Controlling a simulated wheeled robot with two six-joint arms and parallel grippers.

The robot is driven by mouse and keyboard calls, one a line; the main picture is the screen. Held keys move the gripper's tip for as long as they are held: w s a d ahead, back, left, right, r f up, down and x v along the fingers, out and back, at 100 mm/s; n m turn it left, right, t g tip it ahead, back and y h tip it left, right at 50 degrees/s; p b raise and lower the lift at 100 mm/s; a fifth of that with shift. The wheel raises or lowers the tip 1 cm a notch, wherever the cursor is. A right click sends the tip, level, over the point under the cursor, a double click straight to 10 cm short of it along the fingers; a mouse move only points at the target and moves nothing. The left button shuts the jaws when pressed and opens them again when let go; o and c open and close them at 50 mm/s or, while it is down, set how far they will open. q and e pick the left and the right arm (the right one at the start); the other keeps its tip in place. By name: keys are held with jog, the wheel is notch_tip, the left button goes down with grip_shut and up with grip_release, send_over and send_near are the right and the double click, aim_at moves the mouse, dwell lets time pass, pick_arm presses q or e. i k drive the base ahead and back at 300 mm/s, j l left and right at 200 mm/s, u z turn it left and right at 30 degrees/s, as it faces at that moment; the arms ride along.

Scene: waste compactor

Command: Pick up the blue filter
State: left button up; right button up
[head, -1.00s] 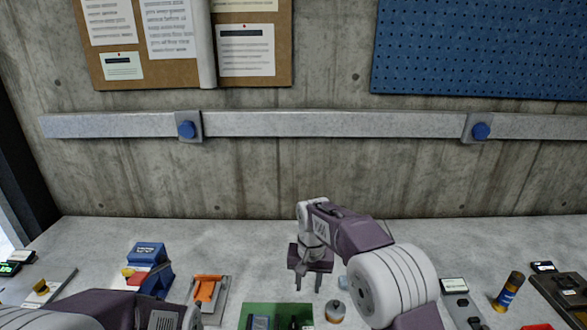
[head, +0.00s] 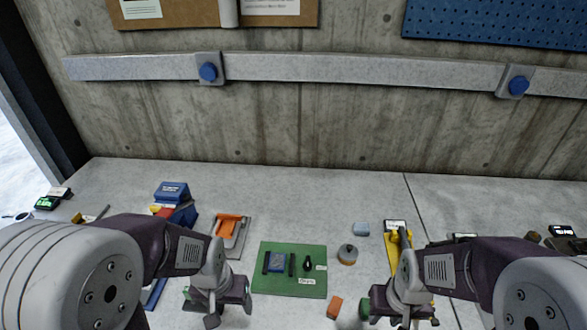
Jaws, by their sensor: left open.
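No part in the head view is plainly marked as the blue filter. A small dark-blue block (head: 277,262) lies on the green mat (head: 290,285) in the middle of the bench. My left gripper (head: 222,312) is open and empty, low over the front of the bench, left of the mat. My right gripper (head: 400,318) is low to the right of the mat. Its fingertips are too unclear to tell whether they are open.
A blue stand (head: 173,191) and a grey tray with an orange part (head: 228,231) stand at the left. A round metal part (head: 347,254), an orange block (head: 334,307) and a yellow tool (head: 394,250) lie right of the mat. My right arm hides much of the right side.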

aim_at(277, 262)
jog(key=l+u, duration=0.1)
jog(key=u, duration=0.3)
jog(key=k+l+u, duration=0.1)
jog(key=u, duration=0.35)
jog(key=l+u, duration=0.1)
jog(key=u, duration=0.3)
jog(key=k+u, duration=0.15)
jog(key=u, duration=0.25)
